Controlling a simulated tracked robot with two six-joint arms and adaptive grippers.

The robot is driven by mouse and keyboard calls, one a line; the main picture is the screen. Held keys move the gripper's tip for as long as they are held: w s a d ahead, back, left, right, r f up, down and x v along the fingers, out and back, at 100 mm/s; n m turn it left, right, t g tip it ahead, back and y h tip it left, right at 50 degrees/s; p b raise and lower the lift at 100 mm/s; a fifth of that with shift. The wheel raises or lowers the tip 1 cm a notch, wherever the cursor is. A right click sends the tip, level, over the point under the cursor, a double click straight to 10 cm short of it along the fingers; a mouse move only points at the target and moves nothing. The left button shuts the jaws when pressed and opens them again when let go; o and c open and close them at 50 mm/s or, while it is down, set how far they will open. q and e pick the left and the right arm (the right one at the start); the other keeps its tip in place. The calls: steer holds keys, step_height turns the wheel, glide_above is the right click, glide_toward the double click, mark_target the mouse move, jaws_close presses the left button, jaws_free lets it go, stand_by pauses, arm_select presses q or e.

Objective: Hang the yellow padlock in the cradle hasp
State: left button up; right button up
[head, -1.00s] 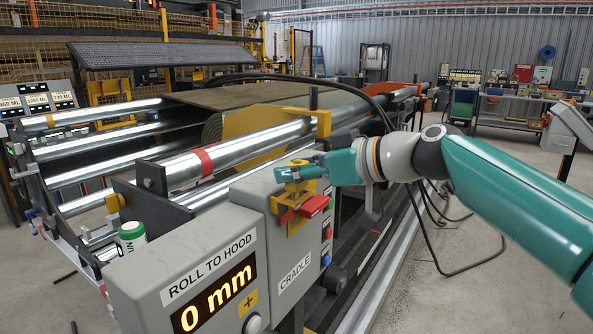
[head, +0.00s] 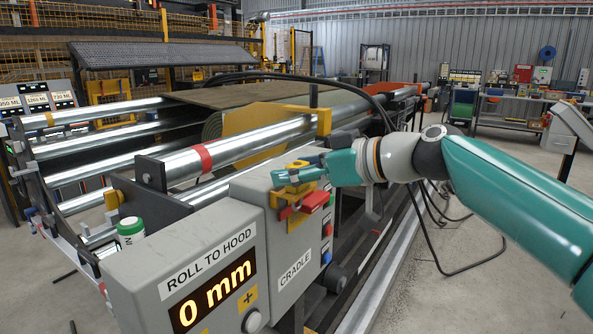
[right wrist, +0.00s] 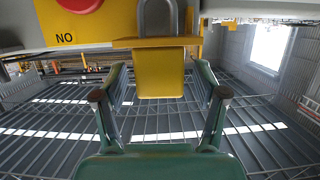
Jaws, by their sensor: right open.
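The yellow padlock (right wrist: 161,72) is in the middle of the right wrist view. Its grey shackle (right wrist: 158,16) rises above a flat yellow hasp plate (right wrist: 122,43), with the body below the plate. I cannot tell whether the shackle passes through the plate. My right gripper (right wrist: 160,96) is open, one finger on either side of the padlock body, with visible gaps. In the head view my right gripper (head: 298,174) is at the grey box labelled CRADLE (head: 284,258); its fingers partly hide the yellow parts there. My left gripper is out of view.
A red block (head: 315,200) sits just below the right gripper. A display box reading 0 mm (head: 190,262) stands left of the cradle box. Shiny rollers (head: 235,150) lie behind them.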

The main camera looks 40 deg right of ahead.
steer(key=v, duration=1.2)
steer(key=shift+a, duration=0.1)
